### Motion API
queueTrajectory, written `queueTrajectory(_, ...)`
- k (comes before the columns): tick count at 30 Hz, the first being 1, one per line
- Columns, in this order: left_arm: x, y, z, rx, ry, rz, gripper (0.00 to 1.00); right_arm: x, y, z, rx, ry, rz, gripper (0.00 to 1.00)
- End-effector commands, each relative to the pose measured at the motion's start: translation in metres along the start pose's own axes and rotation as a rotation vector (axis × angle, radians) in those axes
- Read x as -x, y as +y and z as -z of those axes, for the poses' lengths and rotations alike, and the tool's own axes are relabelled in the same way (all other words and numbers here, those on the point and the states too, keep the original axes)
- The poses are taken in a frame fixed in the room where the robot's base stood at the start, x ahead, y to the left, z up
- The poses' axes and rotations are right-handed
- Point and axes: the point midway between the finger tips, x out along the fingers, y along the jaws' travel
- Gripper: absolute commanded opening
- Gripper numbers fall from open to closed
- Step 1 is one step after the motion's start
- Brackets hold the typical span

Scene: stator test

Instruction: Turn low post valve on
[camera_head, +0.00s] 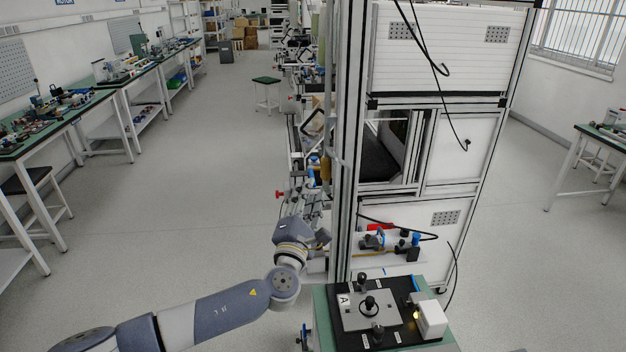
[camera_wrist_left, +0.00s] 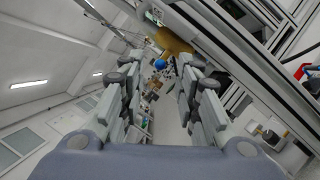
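My left arm reaches in from the lower left in the head view, and its gripper (camera_head: 318,238) is beside the tall aluminium-framed machine, partly hidden by its own wrist. In the left wrist view the two fingers of the left gripper (camera_wrist_left: 160,66) stand apart with a clear gap between them. A brass-coloured part (camera_wrist_left: 173,41) and a blue rounded part (camera_wrist_left: 160,64) show just beyond the fingertips, apparently not held; they may belong to the valve. In the head view similar brass (camera_head: 326,169) and blue (camera_head: 311,181) parts sit on the machine's left side, above the gripper. My right gripper is not in view.
The machine's frame post (camera_head: 343,150) stands close to the right of my left gripper. A green-topped bench (camera_head: 322,325) with a black control panel (camera_head: 345,338) is in front. A red knob (camera_head: 280,194) sticks out left. The aisle floor on the left is clear.

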Motion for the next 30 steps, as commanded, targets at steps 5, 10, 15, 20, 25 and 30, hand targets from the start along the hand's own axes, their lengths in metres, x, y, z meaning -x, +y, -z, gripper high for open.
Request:
queueTrajectory(5,-0.026,0.001,-0.001,0.0,0.001,0.0,0.31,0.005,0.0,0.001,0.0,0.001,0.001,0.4)
queueTrajectory(10,-0.042,0.0,0.0,0.001,0.0,0.0,0.31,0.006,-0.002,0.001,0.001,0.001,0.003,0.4)
queueTrajectory(15,-0.05,0.0,0.0,0.001,0.0,0.001,0.31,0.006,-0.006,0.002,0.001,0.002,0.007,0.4)
queueTrajectory(20,-0.051,-0.001,0.0,0.002,0.0,0.002,0.31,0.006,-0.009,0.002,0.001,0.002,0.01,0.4)
queueTrajectory(25,-0.051,-0.001,0.0,0.002,0.0,0.001,0.28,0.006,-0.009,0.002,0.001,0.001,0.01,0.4)
queueTrajectory(30,-0.051,-0.001,0.001,0.002,0.001,0.001,0.0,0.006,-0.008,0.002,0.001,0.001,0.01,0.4)
